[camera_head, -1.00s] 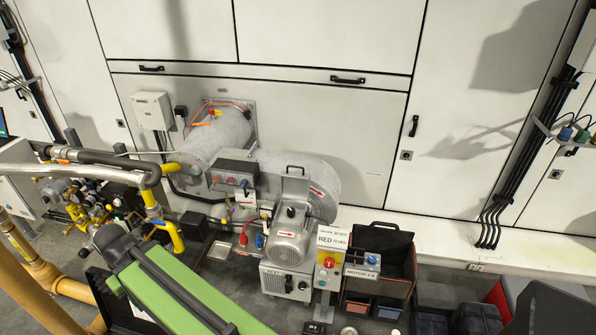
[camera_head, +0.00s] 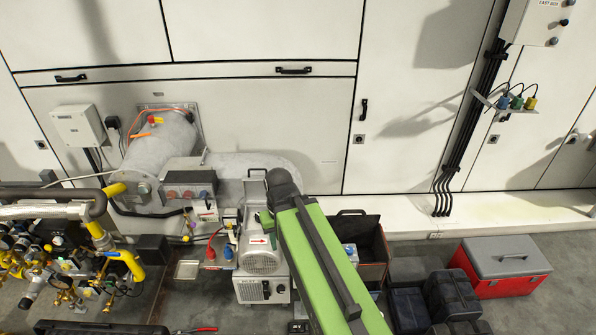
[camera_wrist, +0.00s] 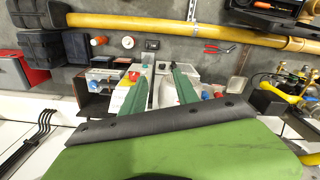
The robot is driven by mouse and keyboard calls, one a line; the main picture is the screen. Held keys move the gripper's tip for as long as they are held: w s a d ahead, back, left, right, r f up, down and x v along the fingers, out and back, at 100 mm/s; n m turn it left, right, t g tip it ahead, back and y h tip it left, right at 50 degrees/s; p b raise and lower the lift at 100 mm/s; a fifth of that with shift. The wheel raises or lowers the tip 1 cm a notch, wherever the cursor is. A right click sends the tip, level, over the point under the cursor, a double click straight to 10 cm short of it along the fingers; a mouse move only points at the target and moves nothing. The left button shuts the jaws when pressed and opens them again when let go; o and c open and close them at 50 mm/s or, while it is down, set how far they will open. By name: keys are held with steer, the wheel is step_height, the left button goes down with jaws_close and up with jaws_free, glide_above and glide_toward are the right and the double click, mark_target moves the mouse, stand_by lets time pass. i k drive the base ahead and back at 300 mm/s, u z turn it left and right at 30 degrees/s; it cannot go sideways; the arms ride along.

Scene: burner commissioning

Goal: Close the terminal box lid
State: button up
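The grey motor (camera_head: 262,258) with a red arrow label stands at the burner, below the centre of the head view. An upright pale plate (camera_head: 254,191) with a dark handle rises behind it; it may be the terminal box lid, standing open, but I cannot tell for sure. My green arm covers the area right of the motor, hiding most of my gripper in the head view. In the wrist view my gripper (camera_wrist: 158,82) has its two green fingers spread, with nothing held between them. The motor area shows beyond the fingers; any contact is unclear.
A black open crate (camera_head: 368,238) stands right of my arm, with dark cases (camera_head: 452,294) and a red toolbox (camera_head: 500,268) beyond. Yellow gas pipework (camera_head: 125,262) stands left. Red pliers (camera_wrist: 219,49) lie on the floor.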

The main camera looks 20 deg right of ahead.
mark_target(255, 190)
steer(key=u, duration=1.9)
steer(key=k, duration=1.2)
steer(key=z, duration=0.45)
steer(key=i, duration=1)
steer(key=u, duration=0.05)
